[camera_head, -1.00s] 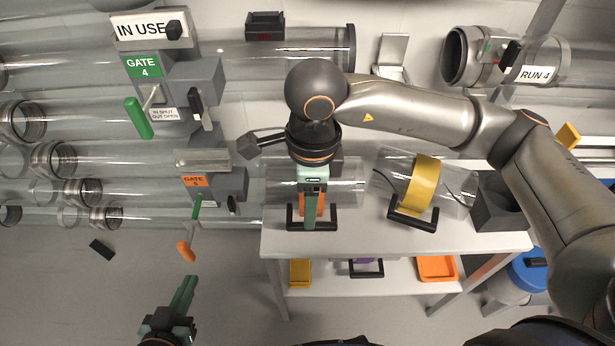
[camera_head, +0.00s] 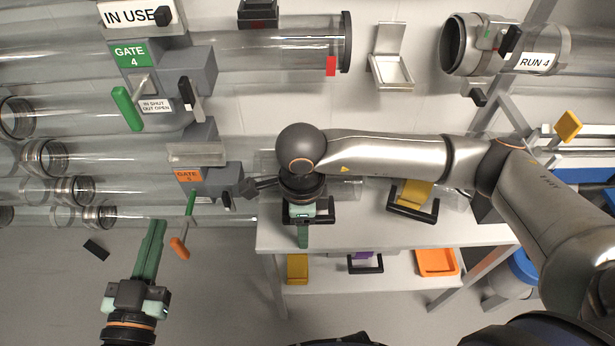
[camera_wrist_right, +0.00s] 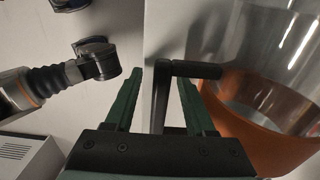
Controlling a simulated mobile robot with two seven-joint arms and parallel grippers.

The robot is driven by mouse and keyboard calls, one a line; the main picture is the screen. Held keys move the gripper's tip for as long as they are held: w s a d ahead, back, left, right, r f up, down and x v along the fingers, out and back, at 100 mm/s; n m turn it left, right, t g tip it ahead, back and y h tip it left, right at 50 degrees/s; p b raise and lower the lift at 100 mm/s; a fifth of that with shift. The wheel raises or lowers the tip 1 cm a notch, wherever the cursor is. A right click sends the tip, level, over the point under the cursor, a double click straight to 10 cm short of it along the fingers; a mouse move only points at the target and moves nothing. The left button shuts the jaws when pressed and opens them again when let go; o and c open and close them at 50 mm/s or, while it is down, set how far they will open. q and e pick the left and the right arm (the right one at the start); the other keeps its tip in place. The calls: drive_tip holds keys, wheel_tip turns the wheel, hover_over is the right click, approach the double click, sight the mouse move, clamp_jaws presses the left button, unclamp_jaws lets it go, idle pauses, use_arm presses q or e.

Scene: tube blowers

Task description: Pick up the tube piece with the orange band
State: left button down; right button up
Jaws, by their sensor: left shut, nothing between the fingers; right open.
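The clear tube piece (camera_head: 347,189) with the orange band lies on the white table's left part. In the head view my right arm hides most of it and its band. In the right wrist view its orange band (camera_wrist_right: 250,135) shows at the right. Its black handle (camera_head: 327,214) shows beside my right gripper (camera_head: 303,240), which points down over it. In the right wrist view the open fingers (camera_wrist_right: 162,95) stand either side of a handle bar (camera_wrist_right: 160,98); contact cannot be told. My left gripper (camera_head: 156,228) is shut and empty, left of the table.
A yellow-banded tube piece (camera_head: 414,194) with a black handle lies to the right on the table (camera_head: 450,235), partly behind my right arm. The lower shelf holds yellow, purple and orange items. Clear pipes with gate levers (camera_head: 127,108) fill the left wall.

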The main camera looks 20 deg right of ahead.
drive_tip(key=shift+f, duration=0.3)
drive_tip(key=shift+c, duration=0.2)
clamp_jaws()
drive_tip(key=shift+r, duration=0.1)
idle(1.0)
